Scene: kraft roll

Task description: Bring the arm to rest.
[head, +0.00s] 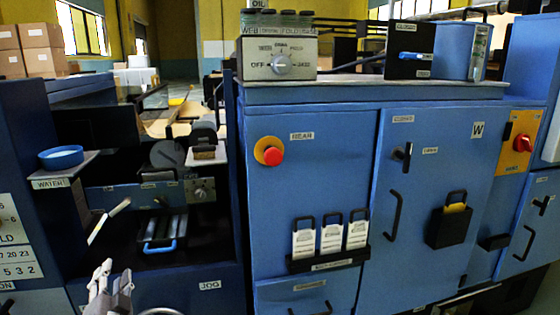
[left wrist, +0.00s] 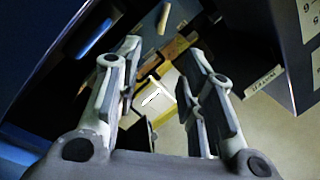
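My left gripper (head: 112,284) shows at the bottom left of the head view, in front of the lower blue cabinet and below the roller recess. In the left wrist view its two fingers (left wrist: 160,90) stand apart with nothing between them. Beyond the fingers I see floor, a yellow strip and a small white thing that I cannot name. My right gripper is not in view.
A blue bowl (head: 61,157) sits on the WATER shelf (head: 63,172) at left. A blue-handled tray (head: 160,246) lies in the recess. The cabinet has a red button (head: 272,156), a tag rack (head: 328,260) and door handles (head: 393,215) sticking out.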

